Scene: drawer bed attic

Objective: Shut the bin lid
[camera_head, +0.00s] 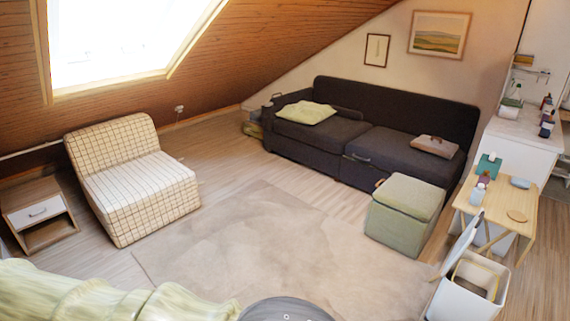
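A white bin (451,305) stands at the lower right, beside a small wooden table. Its pale grey lid (461,243) is open and stands up, tilted, on the bin's left side. The bin's square opening faces up, and a light brown edge shows inside it. The bottom of the bin is cut off by the picture's edge. My gripper is not in view; only a dark grey rounded part, probably mine, shows at the bottom middle.
The small wooden table (504,200) holds bottles, a teal item and a round coaster. A green storage ottoman (405,215) stands left of it. A beige rug (270,245) covers clear floor in the middle. A rumpled green cover (100,296) fills the lower left.

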